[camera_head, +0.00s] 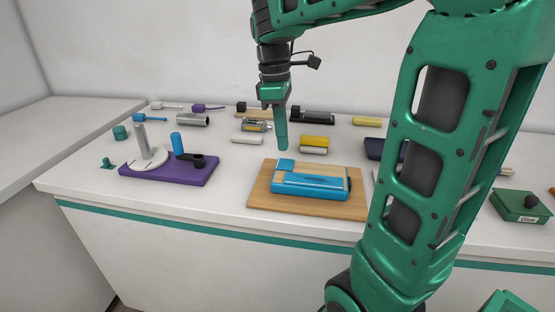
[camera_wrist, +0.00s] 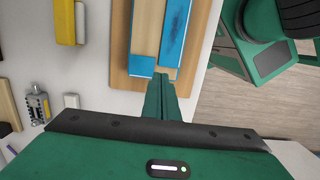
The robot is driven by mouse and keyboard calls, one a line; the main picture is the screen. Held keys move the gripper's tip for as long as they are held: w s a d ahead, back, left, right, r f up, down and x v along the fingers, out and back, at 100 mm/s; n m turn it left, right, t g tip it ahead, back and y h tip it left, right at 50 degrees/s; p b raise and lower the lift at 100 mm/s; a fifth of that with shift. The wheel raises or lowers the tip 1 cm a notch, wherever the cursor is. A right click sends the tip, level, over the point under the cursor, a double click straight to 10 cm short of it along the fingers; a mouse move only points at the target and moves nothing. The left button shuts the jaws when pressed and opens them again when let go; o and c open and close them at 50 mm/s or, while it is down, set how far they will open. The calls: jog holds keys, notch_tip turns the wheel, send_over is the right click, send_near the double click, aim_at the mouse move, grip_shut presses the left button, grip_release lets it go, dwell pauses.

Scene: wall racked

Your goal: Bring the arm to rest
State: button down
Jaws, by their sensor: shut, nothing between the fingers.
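My gripper (camera_head: 282,148) points down over the white worktop (camera_head: 75,178) in the head view, behind the wooden board with the blue block. Its fingers are together and hold nothing.
The wooden board (camera_head: 258,198) bears a blue block (camera_head: 310,185) near the front edge. A purple base (camera_head: 185,176) with upright posts stands at left. Several small items lie around the gripper. A green box (camera_head: 518,207) sits at far right.

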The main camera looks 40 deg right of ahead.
dwell(0.4)
jog(key=s+d+f+m, duration=0.1)
jog(key=s+m, duration=0.1)
jog(key=s, duration=0.1)
jog(key=s+d+f+m, duration=0.1)
jog(key=s+m, duration=0.1)
jog(key=s, duration=0.1)
jog(key=s+d+f+m, duration=0.1)
jog(key=s+m, duration=0.1)
jog(key=s, duration=0.1)
jog(key=shift+s+d+f+m, duration=0.1)
jog(key=shift+s+f+m, duration=0.2)
jog(key=shift+m, duration=0.1)
jog(key=s+f+m, duration=0.2)
jog(key=s, duration=0.1)
jog(key=s+f+m, duration=0.2)
jog(key=s+m, duration=0.1)
jog(key=s+f+m+y, duration=0.1)
jog(key=s+f+m, duration=0.1)
jog(key=s, duration=0.2)
jog(key=shift+m+t, duration=0.3)
jog(key=shift+t, duration=0.1)
jog(key=shift+s+a+f+m, duration=0.2)
jog(key=shift+s+f+m, duration=0.25)
jog(key=shift+s+m, duration=0.1)
jog(key=shift+w+f, duration=0.25)
jog(key=shift+w, duration=0.5)
jog(key=shift+s, duration=0.1)
